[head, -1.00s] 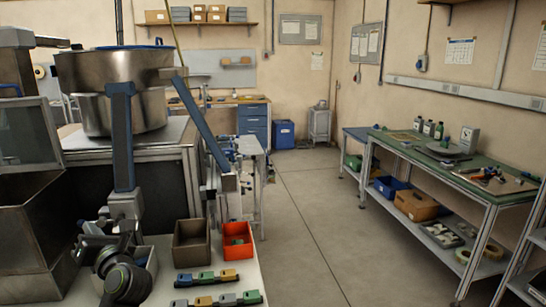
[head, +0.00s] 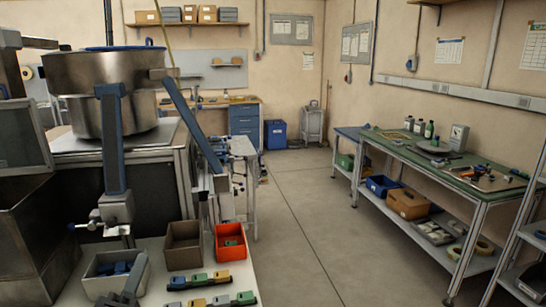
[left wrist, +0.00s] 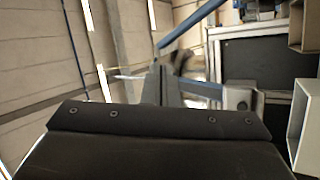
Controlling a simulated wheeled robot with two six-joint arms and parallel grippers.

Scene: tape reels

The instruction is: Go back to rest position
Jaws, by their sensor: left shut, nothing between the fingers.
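My left gripper (head: 131,282) shows at the bottom left of the head view as a dark, narrow shape in front of the light grey bin. It also shows in the left wrist view (left wrist: 159,72), where its dark fingers are together with nothing between them. Its palm and wrist lie mostly below the head view's edge. My right gripper is not in view.
The grey bin (head: 91,290) holds blue parts. A brown bin (head: 183,262) and an orange bin (head: 220,262) stand beside it, behind coloured blocks (head: 199,281). A metal bowl (head: 75,70) stands behind. The floor (head: 295,235) on the right is clear.

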